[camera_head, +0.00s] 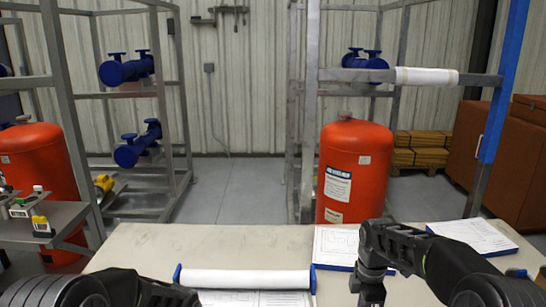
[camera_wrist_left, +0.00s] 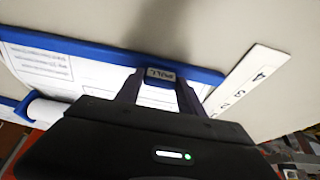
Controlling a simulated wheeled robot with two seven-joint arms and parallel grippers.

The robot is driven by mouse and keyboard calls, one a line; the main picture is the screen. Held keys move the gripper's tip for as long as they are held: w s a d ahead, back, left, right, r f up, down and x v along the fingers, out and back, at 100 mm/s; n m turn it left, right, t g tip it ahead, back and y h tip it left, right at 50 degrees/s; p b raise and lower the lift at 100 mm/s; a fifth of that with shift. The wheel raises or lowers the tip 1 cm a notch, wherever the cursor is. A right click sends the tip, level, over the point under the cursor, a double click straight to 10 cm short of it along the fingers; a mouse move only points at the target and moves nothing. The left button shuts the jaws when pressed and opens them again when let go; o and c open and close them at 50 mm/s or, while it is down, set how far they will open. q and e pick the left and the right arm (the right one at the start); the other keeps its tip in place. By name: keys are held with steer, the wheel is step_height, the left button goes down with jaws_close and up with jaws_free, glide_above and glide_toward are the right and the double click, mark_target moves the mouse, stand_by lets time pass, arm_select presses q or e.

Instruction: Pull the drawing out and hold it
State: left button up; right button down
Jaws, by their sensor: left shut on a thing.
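The drawing (camera_wrist_left: 80,68) is a white printed sheet with a blue bar (camera_wrist_left: 60,40) along its edge. In the left wrist view a blue tab marked PULL (camera_wrist_left: 160,74) sits on that bar. My left gripper (camera_wrist_left: 158,84) is shut on this tab. In the head view the sheet (camera_head: 255,299) comes out on the near side of a white roll (camera_head: 245,279) with blue end brackets, lying on the table. The sheet's near edge is below the picture. My right gripper (camera_head: 371,292) points down over the table, right of the roll; its fingertips are not clear.
A numbered white strip (camera_wrist_left: 245,84) lies beside the sheet's edge. An orange tank (camera_head: 355,170) and metal frames stand beyond.

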arm_select(q)
steer(key=shift+s+f, duration=0.1)
steer(key=shift+s, duration=1.7)
steer(key=shift+s, duration=0.3)
